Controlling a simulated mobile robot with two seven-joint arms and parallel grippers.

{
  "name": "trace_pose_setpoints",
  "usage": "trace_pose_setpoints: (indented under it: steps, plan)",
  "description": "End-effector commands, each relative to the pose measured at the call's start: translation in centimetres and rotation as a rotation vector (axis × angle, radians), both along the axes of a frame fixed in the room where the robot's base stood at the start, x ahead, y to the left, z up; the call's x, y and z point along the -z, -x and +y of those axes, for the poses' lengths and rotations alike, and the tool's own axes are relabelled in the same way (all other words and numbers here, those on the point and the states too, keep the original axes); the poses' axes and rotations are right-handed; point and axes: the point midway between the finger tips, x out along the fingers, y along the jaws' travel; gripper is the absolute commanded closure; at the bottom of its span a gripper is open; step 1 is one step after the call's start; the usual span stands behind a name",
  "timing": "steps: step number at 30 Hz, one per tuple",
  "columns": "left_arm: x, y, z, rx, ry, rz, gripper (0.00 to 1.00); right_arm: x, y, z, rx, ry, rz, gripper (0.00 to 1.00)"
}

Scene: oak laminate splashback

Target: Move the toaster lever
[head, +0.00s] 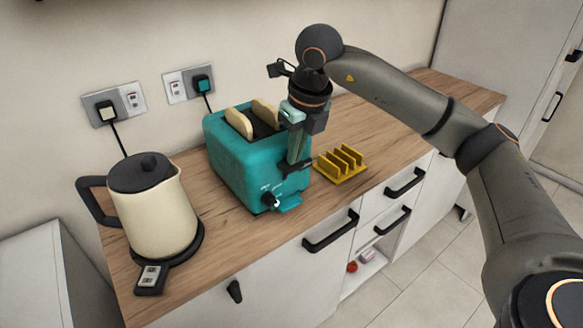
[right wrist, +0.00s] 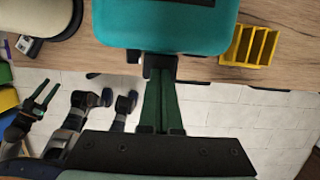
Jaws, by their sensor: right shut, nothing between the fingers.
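The teal toaster (head: 235,165) stands on the wooden counter with two bread slices (head: 252,118) in its top slots. A dark knob (head: 269,200) is on its front. My right gripper (head: 292,168) is shut and empty, pointing down at the toaster's front. In the right wrist view its fingertips (right wrist: 160,76) are at the black lever (right wrist: 158,62); I cannot tell whether they touch it. In the head view the arm and fingers mostly hide the lever. My left gripper (right wrist: 46,97) shows small at the left of the right wrist view, its fingers apart.
A cream kettle (head: 155,210) stands left of the toaster. A yellow toast rack (head: 341,164) is close on the right, near the gripper. Two sockets with plugs are on the wall behind. Drawers with black handles (head: 330,232) are below the counter. The counter's far right is clear.

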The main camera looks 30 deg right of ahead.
Motion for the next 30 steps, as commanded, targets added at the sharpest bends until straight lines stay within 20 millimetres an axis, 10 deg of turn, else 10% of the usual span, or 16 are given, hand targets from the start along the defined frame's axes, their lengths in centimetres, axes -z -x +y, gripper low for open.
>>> trace_pose_setpoints:
  steps: [30]
  plan:
    - [3.7, 0.1, 0.2, -0.001, -0.004, 0.003, 0.49, 4.7, 0.3, -0.1, 0.001, 0.000, -0.002, 1.00]
